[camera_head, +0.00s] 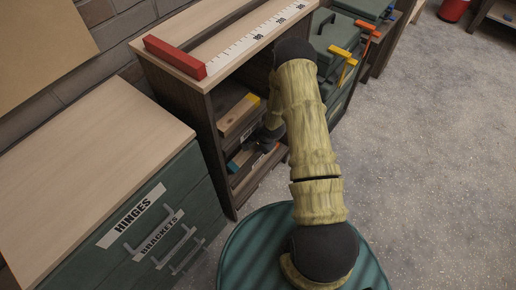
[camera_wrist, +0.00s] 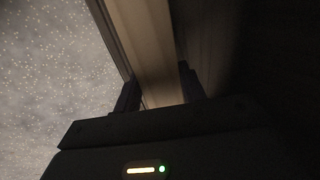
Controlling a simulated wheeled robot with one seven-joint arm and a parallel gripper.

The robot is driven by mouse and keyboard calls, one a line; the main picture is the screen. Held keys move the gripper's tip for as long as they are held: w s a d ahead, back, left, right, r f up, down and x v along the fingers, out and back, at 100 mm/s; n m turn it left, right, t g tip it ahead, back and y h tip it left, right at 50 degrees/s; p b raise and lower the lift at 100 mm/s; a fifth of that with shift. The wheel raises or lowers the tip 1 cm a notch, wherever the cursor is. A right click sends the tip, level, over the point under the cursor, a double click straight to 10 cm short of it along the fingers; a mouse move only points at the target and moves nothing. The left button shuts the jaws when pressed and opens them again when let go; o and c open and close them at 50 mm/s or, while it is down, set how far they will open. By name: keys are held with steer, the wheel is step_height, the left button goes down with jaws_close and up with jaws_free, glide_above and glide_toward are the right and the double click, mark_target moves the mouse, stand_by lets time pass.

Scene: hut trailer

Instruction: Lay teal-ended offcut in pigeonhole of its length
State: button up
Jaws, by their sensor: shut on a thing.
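My gripper (camera_head: 268,136) reaches into the open front of the wooden pigeonhole unit (camera_head: 225,125), partly hidden by my arm. In the wrist view my gripper (camera_wrist: 160,92) is shut on a pale length of wood (camera_wrist: 152,45), which runs away from me between the fingers. In the head view the teal-ended offcut (camera_head: 236,162) shows its teal end low in the unit, just left of and below my gripper. I take it as the held piece, though no teal shows in the wrist view. Whether it touches the shelf is hidden.
A yellow-ended offcut (camera_head: 252,99) lies in the compartment above. A white ruler (camera_head: 250,38) with a red stop (camera_head: 175,57) lies on the unit's top. A green drawer cabinet (camera_head: 140,225) stands at left, green cases (camera_head: 335,40) behind.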

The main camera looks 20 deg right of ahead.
steer(key=shift+w+a, duration=0.25)
steer(key=shift+w, duration=0.1)
steer(key=shift+s+d+f+b, duration=0.1)
steer(key=shift+f+b, duration=0.45)
steer(key=shift+f, duration=0.25)
